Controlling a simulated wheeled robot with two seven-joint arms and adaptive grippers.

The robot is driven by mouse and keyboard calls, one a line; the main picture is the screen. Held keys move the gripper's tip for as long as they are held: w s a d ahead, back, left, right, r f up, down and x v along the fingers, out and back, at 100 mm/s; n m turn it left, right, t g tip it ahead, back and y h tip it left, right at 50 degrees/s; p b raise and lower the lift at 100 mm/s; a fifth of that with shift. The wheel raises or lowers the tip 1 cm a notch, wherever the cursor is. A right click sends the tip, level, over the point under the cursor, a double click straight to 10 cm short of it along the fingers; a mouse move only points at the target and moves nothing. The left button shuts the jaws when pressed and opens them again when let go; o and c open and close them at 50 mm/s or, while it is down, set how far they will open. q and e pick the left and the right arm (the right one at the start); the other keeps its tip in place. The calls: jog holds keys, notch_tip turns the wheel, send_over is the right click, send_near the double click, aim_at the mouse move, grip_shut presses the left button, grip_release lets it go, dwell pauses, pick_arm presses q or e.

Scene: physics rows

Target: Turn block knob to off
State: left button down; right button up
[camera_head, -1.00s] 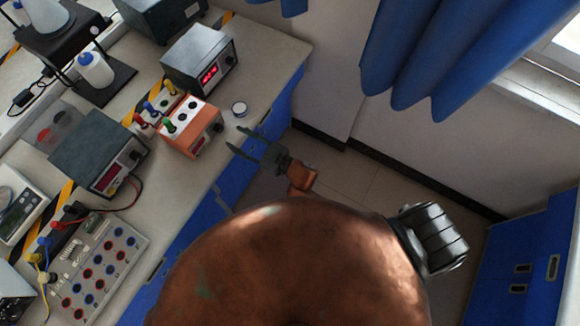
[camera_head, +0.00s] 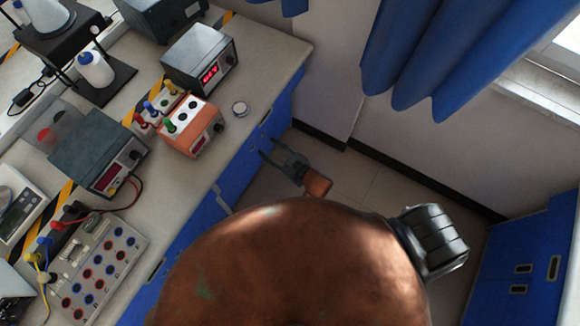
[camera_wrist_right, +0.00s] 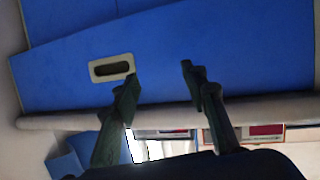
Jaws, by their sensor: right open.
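The orange block (camera_head: 188,140) with a white top stands on the bench near its front edge. It has a small dark knob (camera_head: 219,128) on its front face, too small to read its setting. My right gripper (camera_head: 269,147) is open and empty, out past the bench's front edge, to the right of the block and apart from it. In the right wrist view the two dark fingers (camera_wrist_right: 158,74) are spread in front of a blue cabinet front. My left gripper does not show.
A grey meter with a red display (camera_head: 200,60) stands behind the block. Another grey meter (camera_head: 98,150) and a socket panel (camera_head: 98,268) stand to the left. Blue drawers (camera_head: 240,160) line the bench front.

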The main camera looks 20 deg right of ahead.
jog(key=s+d+f+g+h, duration=0.1)
jog(key=s+d+f, duration=0.1)
jog(key=f, duration=0.5)
jog(key=s+d+f+m+g+h, duration=0.1)
jog(key=s+d+f, duration=0.1)
jog(key=d+f, duration=0.2)
notch_tip(320, 180, down, 3)
jog(key=shift+s+d+r+h, duration=0.1)
jog(key=shift+s+d+h, duration=0.1)
jog(key=shift+s+h, duration=0.15)
jog(key=s+d+f+m+g+h, duration=0.1)
jog(key=s+d+f+g, duration=0.3)
jog(key=s+f, duration=0.55)
jog(key=s+d+f+m+g+h, duration=0.1)
jog(key=s+d+f, duration=0.4)
jog(key=s+f, duration=0.5)
jog(key=s+d+f+g, duration=0.1)
jog(key=s+f+g, duration=0.1)
jog(key=s, duration=0.7)
jog(key=s+d+f+g+h, duration=0.1)
jog(key=s+f, duration=0.4)
jog(key=s, duration=0.5)
jog(key=s+d+f+m+g, duration=0.1)
jog(key=s+f, duration=0.3)
jog(key=s, duration=0.5)
jog(key=shift+s+d+g, duration=0.4)
jog(key=shift+d+g, duration=0.4)
jog(key=shift+g, duration=0.1)
jog(key=shift+f, duration=0.1)
